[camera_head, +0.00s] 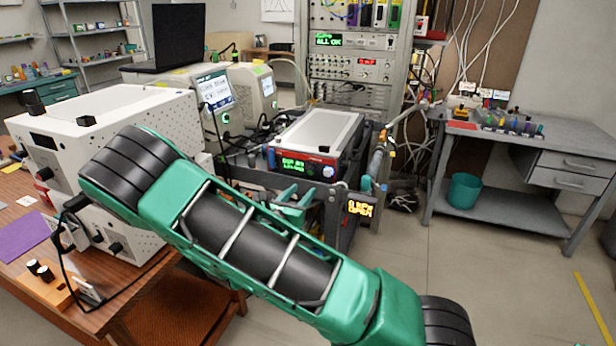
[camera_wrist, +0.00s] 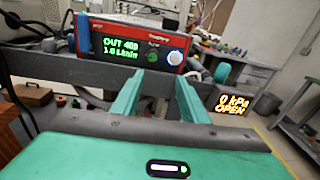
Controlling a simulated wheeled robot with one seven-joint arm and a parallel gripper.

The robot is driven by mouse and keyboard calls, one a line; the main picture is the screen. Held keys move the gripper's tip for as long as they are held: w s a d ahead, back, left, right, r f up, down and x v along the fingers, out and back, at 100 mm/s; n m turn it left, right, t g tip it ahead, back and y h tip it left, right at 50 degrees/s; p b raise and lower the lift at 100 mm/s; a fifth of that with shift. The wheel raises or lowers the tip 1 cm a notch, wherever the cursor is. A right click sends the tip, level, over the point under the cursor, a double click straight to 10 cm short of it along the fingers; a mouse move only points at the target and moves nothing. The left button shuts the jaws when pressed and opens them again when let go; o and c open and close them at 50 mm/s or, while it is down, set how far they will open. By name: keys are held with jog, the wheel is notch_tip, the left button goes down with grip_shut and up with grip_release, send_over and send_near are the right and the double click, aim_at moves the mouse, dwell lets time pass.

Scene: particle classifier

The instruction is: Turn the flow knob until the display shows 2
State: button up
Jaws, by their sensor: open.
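The red-framed flow unit (camera_wrist: 128,46) faces me in the wrist view. Its green display (camera_wrist: 130,48) shows "OUT 409" and a second line that looks like "1.0 L/min", though the digits are hard to read. The round, pale flow knob (camera_wrist: 175,58) is at the right of the front panel. In the head view the unit (camera_head: 318,145) sits on a cart, with its knob (camera_head: 328,172) at the lower right. My gripper (camera_wrist: 161,75) is open, its two teal fingers pointing at the panel. The fingertips appear just below and left of the knob, with nothing between them; contact cannot be told.
A dark rail (camera_wrist: 80,72) runs below the unit. A yellow display (camera_wrist: 233,103) reading "0 kPa OPEN" hangs to the right. A white perforated box (camera_head: 130,125) stands on the wooden table at left. Cables and hoses surround the cart.

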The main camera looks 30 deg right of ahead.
aim_at(309, 172)
jog(key=shift+n+t, duration=0.5)
jog(key=shift+n, duration=0.4)
jog(key=x, duration=0.7)
jog(key=w+a+r+x, duration=0.1)
jog(key=x, duration=0.2)
jog(key=shift+w+d, duration=0.25)
jog(key=shift+c, duration=0.2)
